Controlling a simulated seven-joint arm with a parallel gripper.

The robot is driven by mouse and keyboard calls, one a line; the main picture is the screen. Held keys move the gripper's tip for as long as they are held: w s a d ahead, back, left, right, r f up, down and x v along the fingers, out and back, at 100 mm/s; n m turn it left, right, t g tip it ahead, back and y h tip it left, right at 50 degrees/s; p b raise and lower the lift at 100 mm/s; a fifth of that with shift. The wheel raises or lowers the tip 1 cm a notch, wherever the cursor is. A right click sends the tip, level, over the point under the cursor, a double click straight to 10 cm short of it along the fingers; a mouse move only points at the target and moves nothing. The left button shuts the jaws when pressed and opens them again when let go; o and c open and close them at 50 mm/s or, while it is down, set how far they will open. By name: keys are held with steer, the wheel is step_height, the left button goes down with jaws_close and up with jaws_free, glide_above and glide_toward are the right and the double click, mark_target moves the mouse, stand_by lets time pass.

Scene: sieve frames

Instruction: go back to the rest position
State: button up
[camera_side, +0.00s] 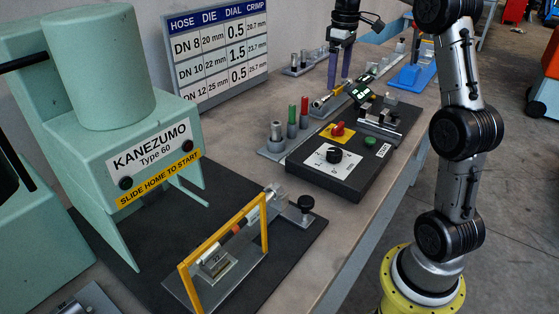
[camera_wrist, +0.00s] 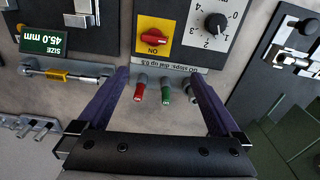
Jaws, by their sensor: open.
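My gripper (camera_side: 340,64) is at the top of the side view, above the far part of the bench. Its two purple fingers point down, are spread apart and hold nothing. In the wrist view my gripper (camera_wrist: 165,78) is also open, and bench items show between and beyond the fingers. A red pin (camera_wrist: 139,92) and a green pin (camera_wrist: 165,93) appear between the fingers, below them on the bench. I cannot tell how far my fingertips are above the bench.
A green Kanezumo press (camera_side: 130,125) stands at the left, with a yellow frame (camera_side: 225,245) before it. A black control box (camera_side: 345,180) with red switch and dial sits mid-bench. A hose/die chart (camera_side: 220,55) stands behind.

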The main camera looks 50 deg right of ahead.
steer(key=s+a+r+n+t, duration=0.1)
steer(key=s+a+r, duration=0.3)
steer(key=a, duration=0.5)
steer(key=s+a+r+n+t, duration=0.2)
steer(key=s+a+r, duration=0.15)
steer(key=a, duration=0.55)
steer(key=s+a+f+m+t, duration=0.1)
steer(key=s+a+f+m, duration=0.1)
steer(key=s+a+f, duration=0.2)
steer(key=s+a+f+m+t, duration=0.1)
steer(key=s+a+f, duration=0.3)
steer(key=s+f, duration=0.4)
steer(key=shift+s+m, duration=0.4)
steer(key=shift+f, duration=0.1)
